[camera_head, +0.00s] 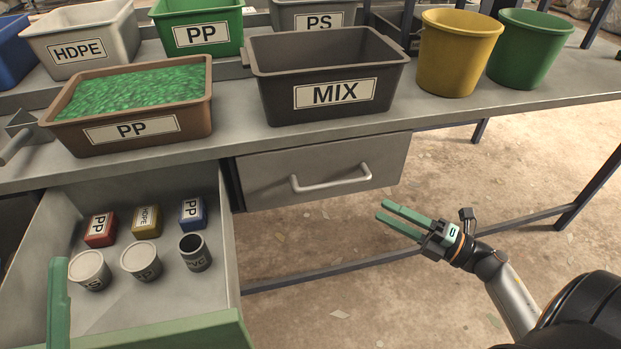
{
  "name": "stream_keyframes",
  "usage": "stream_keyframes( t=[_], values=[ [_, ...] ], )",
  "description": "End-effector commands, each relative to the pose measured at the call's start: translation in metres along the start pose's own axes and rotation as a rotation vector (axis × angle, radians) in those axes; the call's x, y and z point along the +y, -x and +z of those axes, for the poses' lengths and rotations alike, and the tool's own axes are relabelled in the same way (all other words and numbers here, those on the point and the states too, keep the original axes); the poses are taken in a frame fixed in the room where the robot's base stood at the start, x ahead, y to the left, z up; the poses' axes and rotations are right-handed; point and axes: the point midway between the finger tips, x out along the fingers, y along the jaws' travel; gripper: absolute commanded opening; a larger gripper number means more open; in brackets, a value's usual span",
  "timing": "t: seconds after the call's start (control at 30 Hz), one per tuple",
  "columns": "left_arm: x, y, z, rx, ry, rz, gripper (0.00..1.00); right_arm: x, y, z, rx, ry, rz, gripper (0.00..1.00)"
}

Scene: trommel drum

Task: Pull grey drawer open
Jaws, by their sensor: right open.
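The grey drawer (270,181) is shut under the middle of the bench. Its pale bar handle (331,179) runs across its front. My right gripper (383,211) is open and empty, to the right of and slightly below the handle, with its green fingers pointing left toward the drawer. It looks apart from the handle. At the lower left edge, one green finger of my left gripper (58,300) shows over the open drawer; the rest of that gripper is out of view.
A drawer with a green front (200,333) stands open on the left, holding small labelled boxes and cups. The bench (440,110) carries a brown PP bin (150,130), a MIX bin (330,105) and yellow and green buckets. Open floor lies right of the grey drawer.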

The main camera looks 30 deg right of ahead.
Motion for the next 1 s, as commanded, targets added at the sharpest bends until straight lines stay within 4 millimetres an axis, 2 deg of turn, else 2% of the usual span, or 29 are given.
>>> stream_keyframes(
  t=[0.17,0.27,0.7,0.83,1.0],
  values=[
    [0.000,0.000,0.000,0.001,0.001,0.000,0.50,0.000,-0.004,0.000,-0.001,-0.001,0.000,0.50],
    [0.001,0.001,0.000,0.004,0.001,0.001,0.50,0.000,-0.014,0.000,0.001,0.000,0.002,0.50],
    [0.003,0.005,0.004,0.006,0.009,0.001,0.50,0.000,-0.099,0.000,-0.001,-0.002,0.004,0.50],
    [0.004,0.006,0.004,0.005,0.012,0.001,0.50,0.000,-0.115,0.000,-0.001,-0.003,0.003,0.50],
    [0.004,0.006,0.005,0.004,0.013,0.001,0.50,0.000,-0.124,0.000,-0.001,-0.003,0.001,0.50]
  ],
)
